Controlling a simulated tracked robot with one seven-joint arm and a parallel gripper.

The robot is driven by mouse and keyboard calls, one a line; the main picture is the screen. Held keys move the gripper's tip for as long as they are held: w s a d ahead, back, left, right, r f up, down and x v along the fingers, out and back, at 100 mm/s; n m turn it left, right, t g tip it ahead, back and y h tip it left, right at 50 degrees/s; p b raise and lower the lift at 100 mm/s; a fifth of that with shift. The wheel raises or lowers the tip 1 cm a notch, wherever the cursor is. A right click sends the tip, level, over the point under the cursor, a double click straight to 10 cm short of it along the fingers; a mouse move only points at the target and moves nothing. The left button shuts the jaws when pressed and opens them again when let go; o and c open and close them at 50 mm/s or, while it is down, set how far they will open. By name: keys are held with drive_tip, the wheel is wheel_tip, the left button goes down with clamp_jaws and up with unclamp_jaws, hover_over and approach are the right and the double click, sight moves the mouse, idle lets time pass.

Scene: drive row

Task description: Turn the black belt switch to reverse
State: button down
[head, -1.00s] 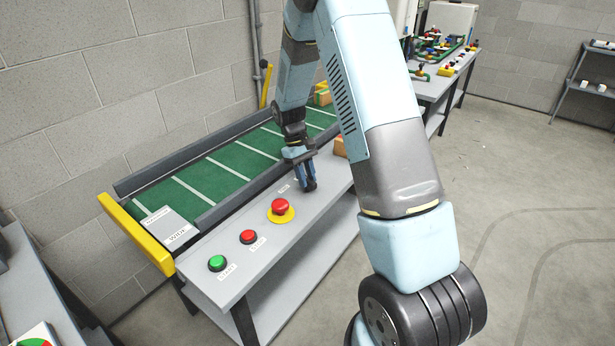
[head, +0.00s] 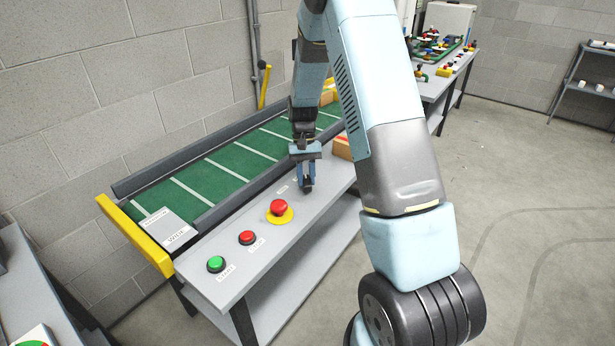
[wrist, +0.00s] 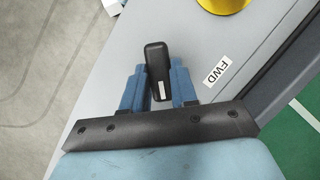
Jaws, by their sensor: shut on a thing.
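The black belt switch (wrist: 156,64) is a dark knob with a small white mark, on the grey control shelf (wrist: 110,60) beside the conveyor. My gripper (wrist: 159,80) has its blue fingers on either side of the knob and is shut on it. A label reading FWD (wrist: 217,70) lies to the right of the knob in the wrist view. The knob's long axis is slightly tilted from the picture's vertical there. No other switch label is readable.
A red stop button on a yellow base (head: 279,209), a red button (head: 247,237) and a green button (head: 216,264) line the shelf nearby. The green conveyor belt (head: 215,170) runs behind. A box (head: 342,147) sits close beyond my gripper.

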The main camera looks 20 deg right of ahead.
drive_tip(key=shift+s+f, duration=0.1)
drive_tip(key=shift+f, duration=0.1)
drive_tip(key=c, duration=1.2)
unclamp_jaws()
drive_tip(key=o, duration=0.3)
drive_tip(key=shift+r, duration=0.1)
drive_tip(key=shift+w+v, duration=0.1)
drive_tip(key=shift+v, duration=3.35)
drive_tip(key=shift+w+v, duration=0.15)
drive_tip(key=shift+v, duration=3.25)
